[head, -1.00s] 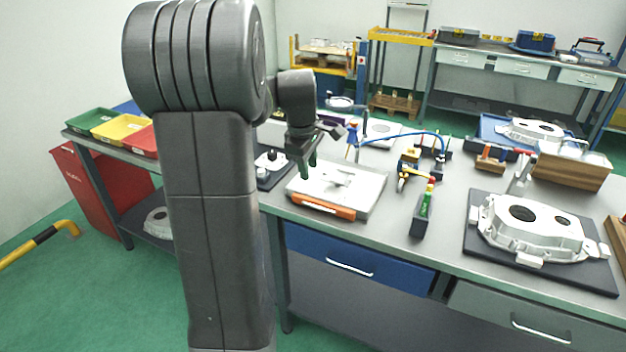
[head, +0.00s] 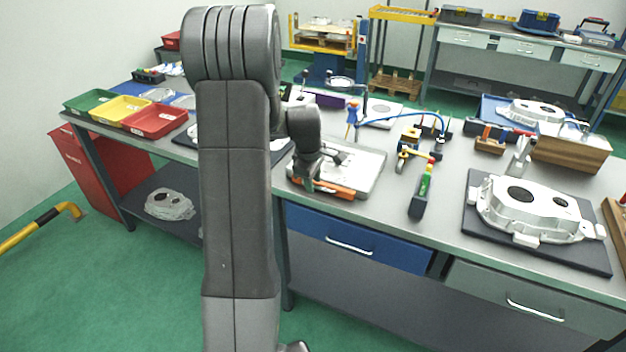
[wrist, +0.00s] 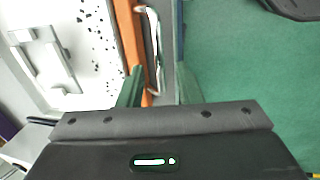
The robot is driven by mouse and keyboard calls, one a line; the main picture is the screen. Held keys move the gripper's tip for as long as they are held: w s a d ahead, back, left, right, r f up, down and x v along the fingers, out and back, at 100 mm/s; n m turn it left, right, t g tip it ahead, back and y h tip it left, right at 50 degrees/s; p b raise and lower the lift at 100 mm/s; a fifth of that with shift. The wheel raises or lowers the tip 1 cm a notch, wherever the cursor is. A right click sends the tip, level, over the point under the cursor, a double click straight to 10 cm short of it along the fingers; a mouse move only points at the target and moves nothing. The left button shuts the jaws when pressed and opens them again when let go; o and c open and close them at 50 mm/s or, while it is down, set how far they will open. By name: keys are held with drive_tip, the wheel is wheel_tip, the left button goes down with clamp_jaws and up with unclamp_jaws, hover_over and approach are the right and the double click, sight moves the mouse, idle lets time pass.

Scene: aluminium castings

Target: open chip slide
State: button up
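A pale flat plate (head: 358,170) lies on the bench, with a long orange front strip (head: 336,190) along its near edge; I take this to be the chip slide. In the wrist view, the white surface (wrist: 88,25) carries dark specks, and the orange strip (wrist: 131,40) has a silver bar handle (wrist: 158,45) along it. My gripper (head: 305,187) is at the left part of the orange strip. In the wrist view, my gripper (wrist: 158,80) is open, its two green fingers either side of the handle. I cannot tell whether they touch it. The orange front sits close against the plate.
A blue drawer (head: 355,238) with its own handle is below the bench edge. Clamps and a green-yellow tool (head: 420,193) stand right of the plate; a casting (head: 530,208) lies on a dark mat farther right. Coloured bins (head: 155,120) are at left. Floor in front is free.

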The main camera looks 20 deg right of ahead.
drive_tip(key=shift+c, duration=0.4)
clamp_jaws()
drive_tip(key=shift+s+a, duration=0.1)
drive_tip(key=s+a+b, duration=0.1)
drive_tip(key=s+a, duration=0.3)
drive_tip(key=a, duration=0.1)
drive_tip(key=shift+b, duration=0.35)
drive_tip(key=shift+s, duration=0.1)
drive_tip(key=shift+o, duration=0.4)
unclamp_jaws()
